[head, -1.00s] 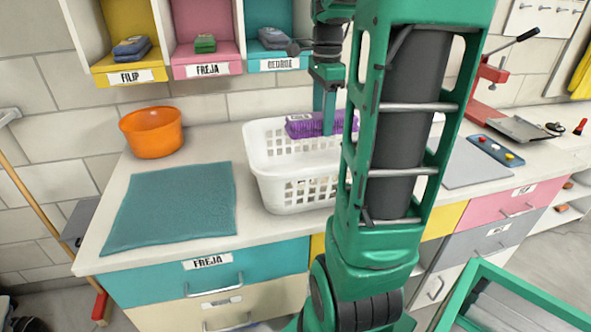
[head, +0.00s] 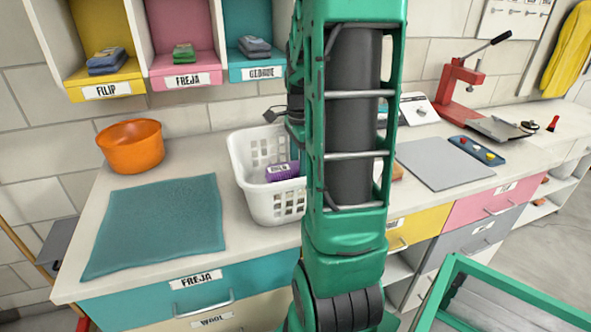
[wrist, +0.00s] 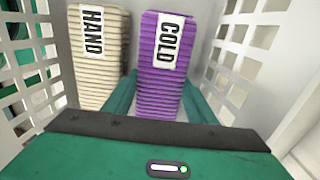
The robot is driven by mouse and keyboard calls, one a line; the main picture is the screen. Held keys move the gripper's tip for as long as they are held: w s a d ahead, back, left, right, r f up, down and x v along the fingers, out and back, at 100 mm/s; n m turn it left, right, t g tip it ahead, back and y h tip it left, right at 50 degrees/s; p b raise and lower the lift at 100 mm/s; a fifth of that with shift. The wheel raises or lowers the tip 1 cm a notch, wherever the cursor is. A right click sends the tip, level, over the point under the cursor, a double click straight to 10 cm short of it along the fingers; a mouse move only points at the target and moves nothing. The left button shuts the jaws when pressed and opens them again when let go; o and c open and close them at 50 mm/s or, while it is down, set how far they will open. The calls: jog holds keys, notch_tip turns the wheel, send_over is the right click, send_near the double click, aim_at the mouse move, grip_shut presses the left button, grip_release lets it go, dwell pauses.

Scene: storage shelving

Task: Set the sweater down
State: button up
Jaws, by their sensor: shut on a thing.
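A purple folded sweater (head: 282,171) with a white label is down inside the white laundry basket (head: 272,209). In the wrist view the purple sweater (wrist: 161,72) has a label reading COLD. My gripper (wrist: 158,98) is shut on the sweater, with a green finger on each side of it. A cream folded garment (wrist: 100,62) labelled HAND lies just left of it in the basket, with a narrow gap between. In the head view my arm hides the gripper and the basket's right part. I cannot tell whether the sweater touches the basket floor.
Basket walls (wrist: 240,62) rise close on both sides of my gripper. A teal mat (head: 158,222) and an orange bowl (head: 131,147) are on the counter to the left. Labelled cubbies (head: 187,65) hang above. A red press (head: 462,88) stands at the right.

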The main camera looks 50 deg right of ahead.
jog(key=shift+f, duration=0.25)
jog(key=o, duration=1)
jog(key=shift+f, duration=0.1)
jog(key=shift+c, duration=0.2)
notch_tip(320, 180, up, 12)
